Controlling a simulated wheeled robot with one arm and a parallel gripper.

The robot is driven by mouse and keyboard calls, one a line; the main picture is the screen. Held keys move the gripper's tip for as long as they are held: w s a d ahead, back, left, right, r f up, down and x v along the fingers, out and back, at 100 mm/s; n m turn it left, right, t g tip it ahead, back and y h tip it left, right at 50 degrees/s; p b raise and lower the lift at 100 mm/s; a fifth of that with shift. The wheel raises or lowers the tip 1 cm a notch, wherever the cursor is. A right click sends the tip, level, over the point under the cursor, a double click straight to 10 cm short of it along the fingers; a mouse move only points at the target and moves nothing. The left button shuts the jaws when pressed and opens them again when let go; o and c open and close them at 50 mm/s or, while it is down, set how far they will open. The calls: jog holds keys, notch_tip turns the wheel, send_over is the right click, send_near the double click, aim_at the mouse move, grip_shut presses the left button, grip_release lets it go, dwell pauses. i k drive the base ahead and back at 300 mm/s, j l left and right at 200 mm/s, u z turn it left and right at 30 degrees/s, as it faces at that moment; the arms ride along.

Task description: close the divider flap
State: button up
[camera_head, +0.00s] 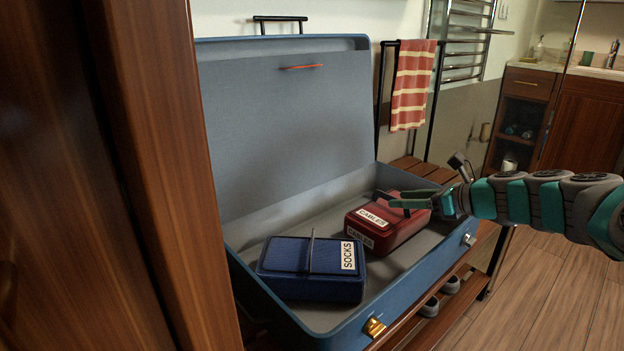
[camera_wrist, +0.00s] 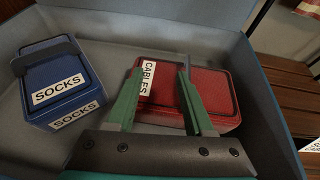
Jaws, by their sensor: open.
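A blue suitcase (camera_head: 384,320) lies open with its lid raised. A grey panel (camera_head: 285,125) with an orange pull (camera_head: 301,67) stands upright against the inside of the lid; it looks like the divider flap. My gripper (camera_head: 384,198) is open over the red box labelled CABLES (camera_head: 382,239), at the right of the suitcase. In the wrist view my green fingers (camera_wrist: 160,78) are spread in front of the red box (camera_wrist: 208,88). I cannot tell whether they touch it. The flap's orange pull is out of the wrist view.
A blue box labelled SOCKS (camera_head: 300,287) with an upright grey handle sits at the left in the suitcase. A dark wooden panel (camera_head: 140,150) stands close on the left. A striped towel (camera_head: 412,85) hangs behind. Open wooden floor (camera_head: 540,300) lies to the right.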

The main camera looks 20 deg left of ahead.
aim_at(279, 127)
jog(key=u, duration=1.2)
